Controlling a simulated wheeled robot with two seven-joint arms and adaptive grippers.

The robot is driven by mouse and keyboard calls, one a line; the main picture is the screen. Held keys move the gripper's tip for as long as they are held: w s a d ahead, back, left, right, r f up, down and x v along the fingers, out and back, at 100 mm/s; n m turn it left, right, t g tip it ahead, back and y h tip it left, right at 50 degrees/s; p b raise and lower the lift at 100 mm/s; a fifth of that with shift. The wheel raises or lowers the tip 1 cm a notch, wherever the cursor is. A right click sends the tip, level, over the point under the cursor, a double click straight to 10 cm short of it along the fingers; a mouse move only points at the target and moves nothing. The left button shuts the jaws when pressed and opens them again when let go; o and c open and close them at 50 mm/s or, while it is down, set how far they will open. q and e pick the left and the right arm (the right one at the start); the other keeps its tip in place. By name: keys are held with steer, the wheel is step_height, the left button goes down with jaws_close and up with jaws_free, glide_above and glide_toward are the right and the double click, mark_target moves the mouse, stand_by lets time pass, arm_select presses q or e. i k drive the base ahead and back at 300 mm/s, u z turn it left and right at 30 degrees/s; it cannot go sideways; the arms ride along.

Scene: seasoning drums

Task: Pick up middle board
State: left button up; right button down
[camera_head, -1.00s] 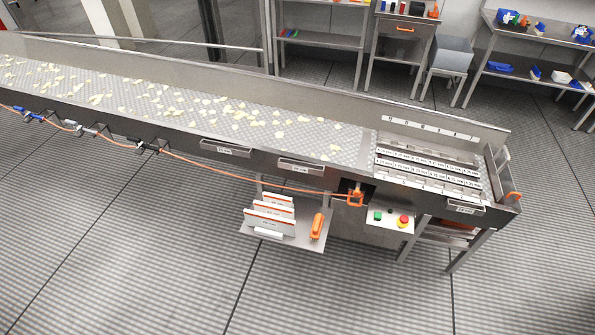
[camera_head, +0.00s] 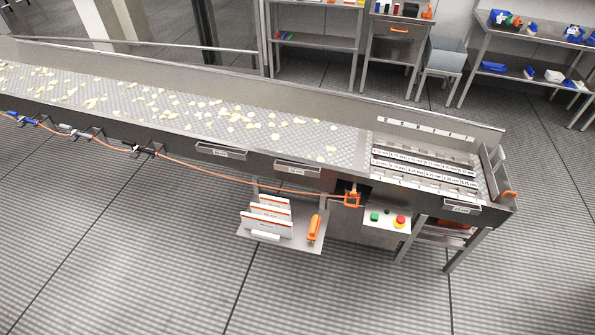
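Several white boards with orange top edges stand one behind another on a small metal shelf (camera_head: 284,244) below the front of the conveyor. The middle board (camera_head: 270,209) shows only its upper strip, between the back board (camera_head: 275,200) and the larger front board (camera_head: 264,219). The print on them is too small to read. Neither of my grippers is in view.
A long conveyor (camera_head: 345,148) carries pale chips. An orange tool (camera_head: 314,228) stands on the shelf beside the boards. A control box (camera_head: 387,218) with green and red buttons is to the right. The floor in front is clear.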

mark_target(278, 213)
steer(key=u, duration=0.5)
steer(key=i, duration=0.6)
steer(key=u, duration=0.4)
